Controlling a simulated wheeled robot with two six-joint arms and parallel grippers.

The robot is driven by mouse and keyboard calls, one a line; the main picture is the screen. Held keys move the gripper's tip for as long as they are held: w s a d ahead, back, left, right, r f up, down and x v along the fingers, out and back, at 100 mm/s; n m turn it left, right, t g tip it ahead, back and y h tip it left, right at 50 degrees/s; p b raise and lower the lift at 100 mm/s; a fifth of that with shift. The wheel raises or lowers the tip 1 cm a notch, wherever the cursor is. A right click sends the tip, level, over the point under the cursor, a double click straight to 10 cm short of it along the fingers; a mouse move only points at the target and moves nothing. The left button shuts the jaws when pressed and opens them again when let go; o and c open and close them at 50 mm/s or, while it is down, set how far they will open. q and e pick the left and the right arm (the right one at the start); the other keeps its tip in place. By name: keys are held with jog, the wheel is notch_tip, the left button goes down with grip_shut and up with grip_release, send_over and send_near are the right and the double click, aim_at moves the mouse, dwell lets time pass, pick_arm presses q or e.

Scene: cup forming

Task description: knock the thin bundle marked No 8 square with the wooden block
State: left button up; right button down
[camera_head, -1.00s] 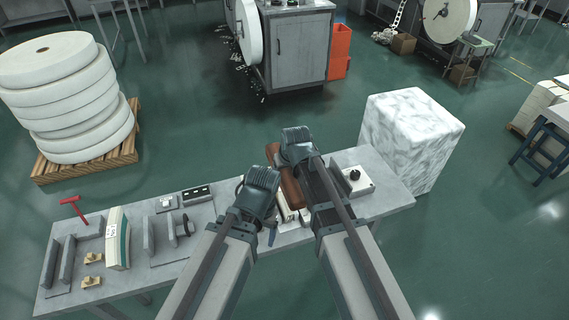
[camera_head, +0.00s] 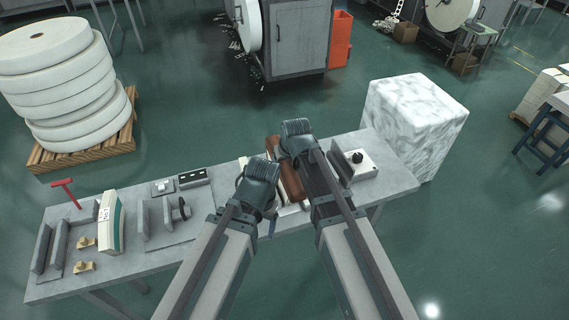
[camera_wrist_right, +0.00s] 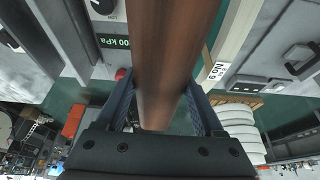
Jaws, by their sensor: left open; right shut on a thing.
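The wooden block (camera_head: 290,186) is dark reddish brown and lies in my right gripper (camera_head: 299,148). In the right wrist view the block (camera_wrist_right: 166,55) runs between the two fingers, which are shut on it. Beside it is a thin pale bundle (camera_wrist_right: 232,40) with a label that looks like No 9. In the head view a pale bundle (camera_head: 278,178) shows only in slivers between my grippers. My left gripper (camera_head: 262,188) is open, left of the block; its fingers are mostly hidden. I cannot make out a No 8 mark.
A thicker bundle with a green band (camera_head: 110,222) stands on the left of the grey table (camera_head: 60,290), near grey upright plates, brass pieces (camera_head: 84,267) and a red T-handle (camera_head: 64,188). A box with a black knob (camera_head: 357,160) is at the right, before a marbled white block (camera_head: 415,120).

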notch_tip(320, 180, down, 4)
jog(key=b, duration=0.4)
jog(key=shift+r, duration=0.1)
jog(key=shift+r+p, duration=2.05)
jog(key=shift+p, duration=0.1)
jog(key=shift+f, duration=0.25)
notch_tip(320, 180, down, 4)
jog(key=b, duration=0.4)
jog(key=shift+r, duration=0.15)
jog(key=shift+r+p, duration=2)
jog(key=shift+r, duration=0.15)
jog(key=shift+f, duration=0.1)
